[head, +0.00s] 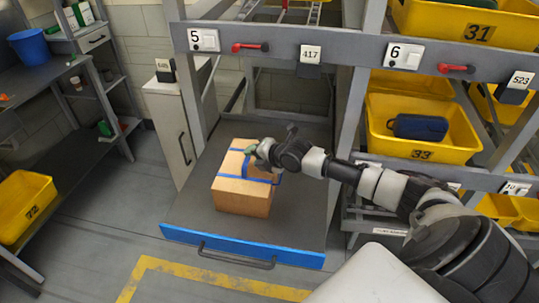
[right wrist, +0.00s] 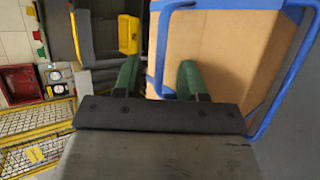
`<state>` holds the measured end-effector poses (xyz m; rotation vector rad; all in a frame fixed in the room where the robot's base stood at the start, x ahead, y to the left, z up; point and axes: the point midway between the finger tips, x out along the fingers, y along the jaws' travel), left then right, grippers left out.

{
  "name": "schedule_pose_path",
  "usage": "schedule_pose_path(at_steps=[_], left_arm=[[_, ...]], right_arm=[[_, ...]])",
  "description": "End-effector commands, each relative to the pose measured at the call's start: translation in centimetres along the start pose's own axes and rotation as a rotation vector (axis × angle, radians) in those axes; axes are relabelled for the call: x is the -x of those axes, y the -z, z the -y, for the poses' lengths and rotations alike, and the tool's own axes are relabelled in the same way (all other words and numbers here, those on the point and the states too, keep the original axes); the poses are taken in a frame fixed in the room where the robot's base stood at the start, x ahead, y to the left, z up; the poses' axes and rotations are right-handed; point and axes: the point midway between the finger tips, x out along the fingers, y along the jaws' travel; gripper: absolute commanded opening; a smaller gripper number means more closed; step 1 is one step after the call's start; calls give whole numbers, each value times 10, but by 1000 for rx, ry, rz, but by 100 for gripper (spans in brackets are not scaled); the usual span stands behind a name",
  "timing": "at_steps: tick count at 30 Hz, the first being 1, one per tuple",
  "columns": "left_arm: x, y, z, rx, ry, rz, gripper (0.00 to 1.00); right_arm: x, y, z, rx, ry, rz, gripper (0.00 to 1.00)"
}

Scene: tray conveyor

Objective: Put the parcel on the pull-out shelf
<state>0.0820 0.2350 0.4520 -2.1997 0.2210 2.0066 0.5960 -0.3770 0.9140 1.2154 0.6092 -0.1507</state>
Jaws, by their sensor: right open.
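The parcel (head: 243,197) is a brown cardboard box with blue straps. It stands upright on the grey pull-out shelf (head: 190,215), which is out and has a blue front edge and a dark handle. My right gripper (head: 253,152) is at the parcel's top, over its right part. In the right wrist view its two green fingers (right wrist: 156,80) are apart, with part of a blue strap showing between them. The parcel (right wrist: 230,50) fills the right of that view. Whether the fingers touch it cannot be told. My left gripper is not in view.
Grey rack posts and a beam marked 5 and 6 (head: 375,52) frame the shelf. Yellow bins (head: 415,140) stand in the rack on the right. A bench with a blue bucket (head: 29,47) is on the left. The floor before the shelf is clear.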

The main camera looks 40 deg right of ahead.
Motion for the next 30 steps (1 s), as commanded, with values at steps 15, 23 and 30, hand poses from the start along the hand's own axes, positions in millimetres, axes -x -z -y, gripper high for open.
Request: schedule_pose_path(at_steps=[15, 23, 30], left_arm=[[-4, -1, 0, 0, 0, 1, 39], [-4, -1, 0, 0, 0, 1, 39], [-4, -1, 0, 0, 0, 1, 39]], right_arm=[[86, 0, 0, 2, 1, 1, 41], [88, 0, -1, 1, -1, 0, 41], [88, 0, -1, 0, -1, 0, 41]])
